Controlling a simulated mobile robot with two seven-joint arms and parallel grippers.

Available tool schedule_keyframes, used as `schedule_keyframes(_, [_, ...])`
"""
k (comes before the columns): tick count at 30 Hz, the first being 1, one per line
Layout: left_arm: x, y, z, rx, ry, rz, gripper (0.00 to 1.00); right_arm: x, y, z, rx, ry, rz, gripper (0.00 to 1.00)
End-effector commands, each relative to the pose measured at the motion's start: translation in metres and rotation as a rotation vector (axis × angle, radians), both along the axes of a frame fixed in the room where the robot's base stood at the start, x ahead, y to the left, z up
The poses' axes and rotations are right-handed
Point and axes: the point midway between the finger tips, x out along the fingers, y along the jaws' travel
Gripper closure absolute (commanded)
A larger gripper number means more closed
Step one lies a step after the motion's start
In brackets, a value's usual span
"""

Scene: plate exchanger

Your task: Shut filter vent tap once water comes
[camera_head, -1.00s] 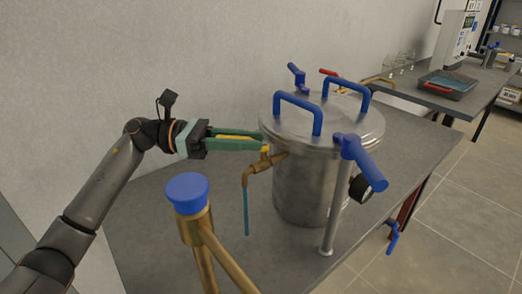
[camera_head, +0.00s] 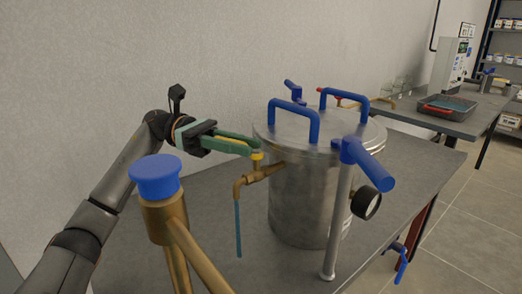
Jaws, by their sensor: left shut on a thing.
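The steel filter vessel (camera_head: 300,205) stands on the grey bench with its lid on. A brass vent tap (camera_head: 262,172) sticks out of its left side near the top, with a downturned spout and a yellow handle (camera_head: 257,156). A thin blue stream of water (camera_head: 239,230) hangs straight down from the spout. My left gripper (camera_head: 252,146), with green fingers, is shut on the yellow handle from the left. The fingers hide part of the handle, so its exact angle is hard to tell. My right gripper is not in view.
A brass pipe with a blue cap (camera_head: 155,178) stands in the near left foreground. A blue-handled post (camera_head: 345,200) and a round gauge (camera_head: 366,203) are at the vessel's right. A second table (camera_head: 425,121) with a tray (camera_head: 447,108) is behind right.

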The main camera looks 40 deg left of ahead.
Motion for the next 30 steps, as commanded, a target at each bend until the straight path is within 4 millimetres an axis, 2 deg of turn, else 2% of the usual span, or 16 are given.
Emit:
schedule_keyframes(12, [0.0,0.005,0.001,0.003,0.002,-0.117,1.0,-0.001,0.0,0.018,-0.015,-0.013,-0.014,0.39])
schedule_keyframes(27, [0.0,0.005,-0.002,0.005,0.0,-0.138,1.0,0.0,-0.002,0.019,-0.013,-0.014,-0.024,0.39])
schedule_keyframes(28, [0.0,0.004,-0.002,0.005,0.0,-0.138,0.73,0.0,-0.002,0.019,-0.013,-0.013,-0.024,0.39])
schedule_keyframes(30, [0.0,0.004,-0.002,0.005,0.0,-0.138,0.65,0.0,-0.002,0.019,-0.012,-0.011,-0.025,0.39])
